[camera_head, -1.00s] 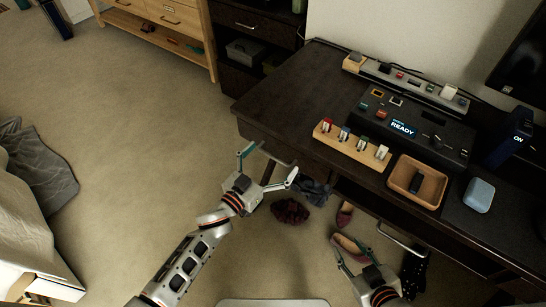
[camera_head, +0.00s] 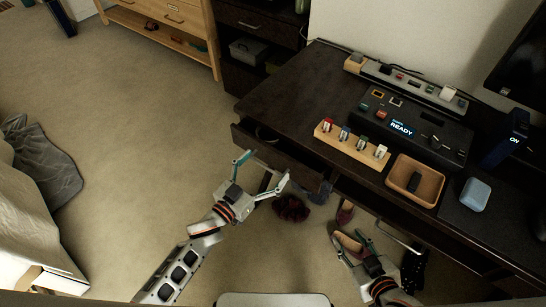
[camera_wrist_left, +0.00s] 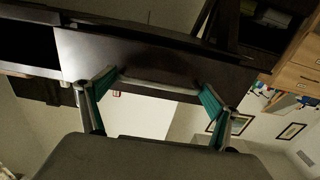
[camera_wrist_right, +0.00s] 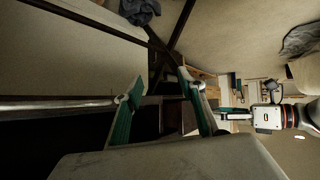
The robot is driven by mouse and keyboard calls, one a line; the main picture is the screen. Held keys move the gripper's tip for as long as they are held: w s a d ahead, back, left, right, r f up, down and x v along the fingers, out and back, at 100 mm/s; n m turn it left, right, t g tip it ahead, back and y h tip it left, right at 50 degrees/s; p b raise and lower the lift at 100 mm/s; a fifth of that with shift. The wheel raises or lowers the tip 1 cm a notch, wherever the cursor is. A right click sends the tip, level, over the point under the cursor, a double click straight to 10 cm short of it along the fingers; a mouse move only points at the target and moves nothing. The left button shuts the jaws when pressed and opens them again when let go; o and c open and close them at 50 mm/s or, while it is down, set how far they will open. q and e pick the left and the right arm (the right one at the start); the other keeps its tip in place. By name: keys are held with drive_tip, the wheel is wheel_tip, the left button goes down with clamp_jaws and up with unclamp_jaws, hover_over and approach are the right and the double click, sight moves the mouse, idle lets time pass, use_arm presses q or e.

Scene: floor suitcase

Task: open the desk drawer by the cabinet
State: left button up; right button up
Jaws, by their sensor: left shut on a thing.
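The dark desk (camera_head: 285,95) has its left drawer (camera_head: 290,168), on the side by the cabinet, pulled partly out, and its open inside shows. My left gripper (camera_head: 263,170) is at the drawer's front, its fingers spread wide along the pale bar handle and shut on it. In the left wrist view the handle (camera_wrist_left: 160,86) spans between the two green-padded fingers, against the dark drawer front (camera_wrist_left: 150,58). My right gripper (camera_head: 350,240) is open and empty, low in front of the desk, left of a second bar handle (camera_head: 398,237).
The dark cabinet (camera_head: 240,85) stands behind the desk's left end, beside a wooden shelf unit (camera_head: 165,35). Shoes (camera_head: 347,243) and dark clothing (camera_head: 291,208) lie on the floor under the desk.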

use_arm(q)
drive_tip(key=p+v, duration=0.5)
drive_tip(key=v, duration=2.4)
use_arm(e)
drive_tip(key=r, duration=0.3)
drive_tip(key=a+r, duration=0.1)
drive_tip(key=shift+s+r, duration=0.3)
drive_tip(key=shift+r, duration=0.05)
drive_tip(key=shift+s+f, duration=0.1)
drive_tip(key=shift+f, duration=0.05)
use_arm(q)
drive_tip(key=o, duration=1.4)
drive_tip(key=shift+a, duration=0.1)
use_arm(e)
drive_tip(key=shift+d, duration=0.1)
use_arm(q)
drive_tip(key=v, duration=1.2)
drive_tip(key=shift+s, duration=0.1)
